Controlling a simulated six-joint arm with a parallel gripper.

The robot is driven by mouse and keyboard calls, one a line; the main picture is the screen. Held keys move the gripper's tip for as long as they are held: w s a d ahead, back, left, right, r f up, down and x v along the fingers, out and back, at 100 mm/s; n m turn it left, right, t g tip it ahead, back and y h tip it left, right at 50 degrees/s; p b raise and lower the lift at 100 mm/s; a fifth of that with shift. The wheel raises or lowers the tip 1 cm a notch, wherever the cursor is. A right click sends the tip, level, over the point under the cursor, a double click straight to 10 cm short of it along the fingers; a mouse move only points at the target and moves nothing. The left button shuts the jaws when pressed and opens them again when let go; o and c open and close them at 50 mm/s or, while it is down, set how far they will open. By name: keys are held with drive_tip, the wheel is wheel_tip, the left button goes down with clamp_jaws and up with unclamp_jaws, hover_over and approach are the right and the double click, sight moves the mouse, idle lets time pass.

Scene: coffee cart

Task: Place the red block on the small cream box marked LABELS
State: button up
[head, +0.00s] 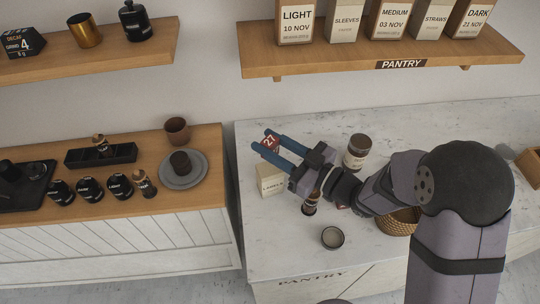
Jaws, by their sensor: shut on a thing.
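My gripper (265,140) is shut on the red block (270,143), which has a white 27 on it. The block sits between the blue fingertips, and the fingers cover part of it. The small cream box marked LABELS (271,182) stands on the pale counter, just below the fingers in the head view. The block shows above the box's far side in the picture, apart from it. From this one view I cannot tell exactly how high it is over the box. The gripper and fingers hide part of the box's top and right side.
A dark-lidded jar (357,151) stands right of the gripper. A small bottle (311,204) is partly under the gripper. A round tin (333,237) and a woven basket (398,222) are nearer the front. A pantry shelf (380,58) hangs behind. The counter's left edge is close.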

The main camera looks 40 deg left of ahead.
drive_tip(key=shift+f+p, duration=0.55)
drive_tip(key=shift+f, duration=2.05)
drive_tip(key=shift+f, duration=0.2)
drive_tip(key=o, duration=1)
drive_tip(key=shift+o, duration=0.2)
drive_tip(key=shift+r, duration=0.1)
